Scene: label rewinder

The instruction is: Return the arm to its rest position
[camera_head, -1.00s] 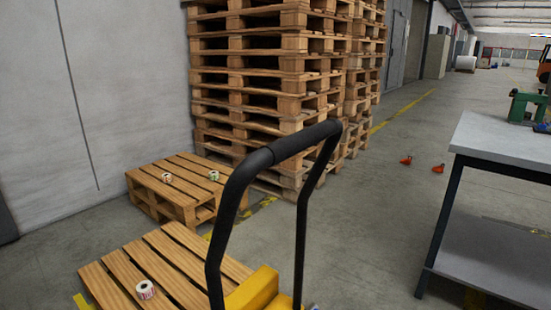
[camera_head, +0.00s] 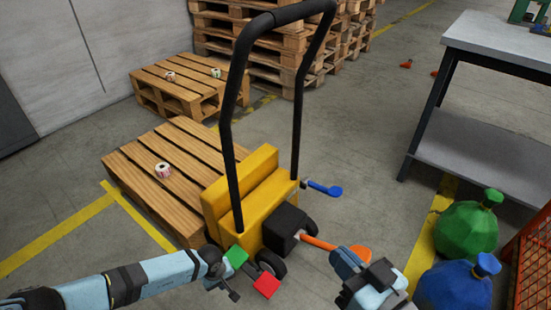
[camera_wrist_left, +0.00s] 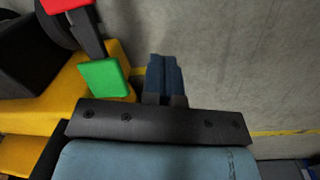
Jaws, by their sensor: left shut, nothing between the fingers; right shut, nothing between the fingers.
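My left arm comes in from the left in the head view. Its left gripper (camera_head: 230,292) is beside the green (camera_head: 236,257) and red (camera_head: 266,285) pads of a yellow pallet truck (camera_head: 243,195). In the left wrist view my left gripper (camera_wrist_left: 167,72) is shut and empty, pointing over bare grey floor. The green pad (camera_wrist_left: 104,79) shows just left of the fingers there, apart from them in the picture. My right gripper (camera_head: 350,263) is low in the head view, right of the truck and near its orange lever (camera_head: 320,243). It is shut, with no object seen in it.
A pallet (camera_head: 133,172) with a label roll (camera_head: 163,170) lies left of the truck. A second pallet (camera_head: 150,87) with two rolls and tall pallet stacks (camera_head: 270,47) stand behind. A table (camera_head: 500,38), green bag (camera_head: 466,228) and blue bag (camera_head: 453,288) are at right.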

